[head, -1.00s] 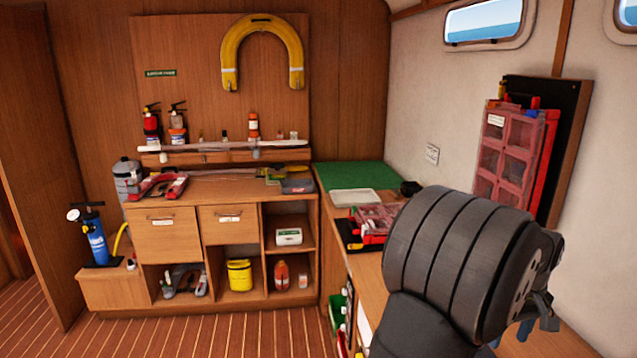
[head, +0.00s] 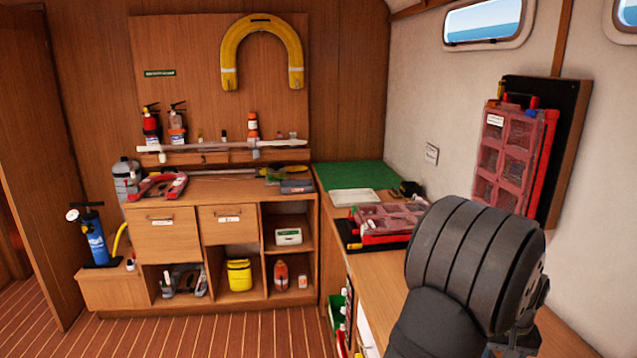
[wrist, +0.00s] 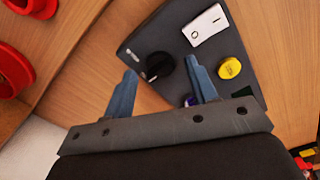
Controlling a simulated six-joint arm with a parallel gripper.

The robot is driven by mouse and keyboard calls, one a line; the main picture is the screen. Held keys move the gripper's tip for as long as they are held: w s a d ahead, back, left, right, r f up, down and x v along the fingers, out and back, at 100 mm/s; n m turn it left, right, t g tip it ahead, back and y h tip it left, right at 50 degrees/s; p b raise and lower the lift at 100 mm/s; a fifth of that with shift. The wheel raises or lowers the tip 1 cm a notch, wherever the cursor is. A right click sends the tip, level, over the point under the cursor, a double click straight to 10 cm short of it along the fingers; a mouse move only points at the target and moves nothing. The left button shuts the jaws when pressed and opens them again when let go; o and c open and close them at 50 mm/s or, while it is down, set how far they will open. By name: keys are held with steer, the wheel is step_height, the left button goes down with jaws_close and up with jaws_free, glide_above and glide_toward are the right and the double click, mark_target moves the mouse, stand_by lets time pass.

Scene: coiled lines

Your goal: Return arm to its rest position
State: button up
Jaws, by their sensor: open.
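My arm shows as a thick ribbed dark link at the lower right of the head view. The gripper's fingers are hidden behind it there. In the wrist view my gripper (wrist: 160,92) has two blue fingers standing well apart, open, with nothing held between them. Beyond the fingers is a dark grey panel (wrist: 165,35) on a wooden surface. It carries a black round knob (wrist: 160,65), a white switch box (wrist: 205,25) and a yellow round piece (wrist: 229,68). I cannot tell how far the fingers are from the panel.
A red clear-lidded organiser (head: 390,222) lies on the right counter, near a green mat (head: 355,175). Another organiser (head: 505,155) leans on the right wall. Red objects (wrist: 15,70) show at the left of the wrist view. The floor (head: 200,335) is clear.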

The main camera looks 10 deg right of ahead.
steer(key=m, duration=0.7)
steer(key=shift+r, duration=1.75)
steer(key=shift+o, duration=0.5)
